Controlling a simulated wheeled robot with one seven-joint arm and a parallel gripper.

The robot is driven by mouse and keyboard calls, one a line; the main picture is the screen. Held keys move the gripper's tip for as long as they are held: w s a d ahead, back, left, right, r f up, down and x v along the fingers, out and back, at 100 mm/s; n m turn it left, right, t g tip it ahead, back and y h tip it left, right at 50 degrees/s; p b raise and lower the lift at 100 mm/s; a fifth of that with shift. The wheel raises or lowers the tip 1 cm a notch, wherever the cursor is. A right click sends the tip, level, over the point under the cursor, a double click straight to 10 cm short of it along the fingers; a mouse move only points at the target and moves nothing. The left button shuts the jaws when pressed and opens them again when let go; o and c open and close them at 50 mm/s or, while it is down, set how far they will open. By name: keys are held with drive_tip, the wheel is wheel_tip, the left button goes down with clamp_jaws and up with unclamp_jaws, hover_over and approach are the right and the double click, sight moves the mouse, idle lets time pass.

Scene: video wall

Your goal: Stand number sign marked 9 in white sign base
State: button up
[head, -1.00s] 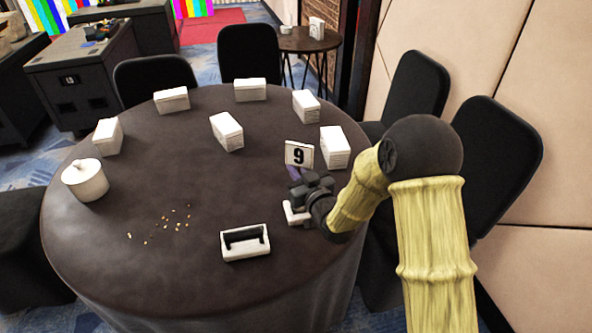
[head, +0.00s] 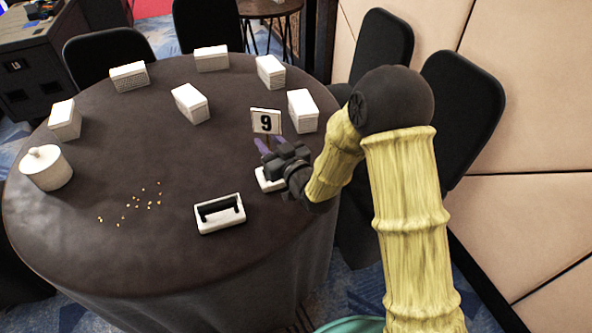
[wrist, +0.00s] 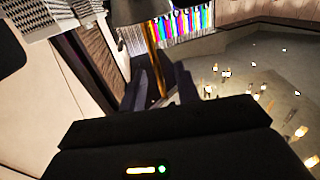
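The number sign marked 9 (head: 266,121) is a white plate on a thin gold stem, upright at the right side of the round table. My gripper (head: 269,143) is just below the plate, with its purplish fingers on either side of the stem. In the wrist view the gold stem (wrist: 155,62) passes between the two dark fingers (wrist: 160,88), which look apart. A white block-like base (head: 268,182) is below the gripper, partly hidden by it. The stem's lower end is hidden, so I cannot tell whether it is in that base.
A white holder with a black inside (head: 219,213) stands left of the gripper near the front edge. A lidded white pot (head: 46,168), scattered crumbs (head: 140,200) and several white boxes (head: 190,104) are on the dark table (head: 130,240). Chairs (head: 455,110) stand close on the right.

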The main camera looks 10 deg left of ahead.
drive_tip(key=p+v, duration=0.2)
drive_tip(key=v, duration=0.7)
drive_tip(key=shift+s+d+r+p, duration=0.15)
drive_tip(key=shift+d+r+p, duration=0.05)
drive_tip(key=shift+d+p, duration=0.15)
drive_tip(key=shift+p+v, duration=2.6)
drive_tip(key=shift+p, duration=1.9)
drive_tip(key=shift+f, duration=0.1)
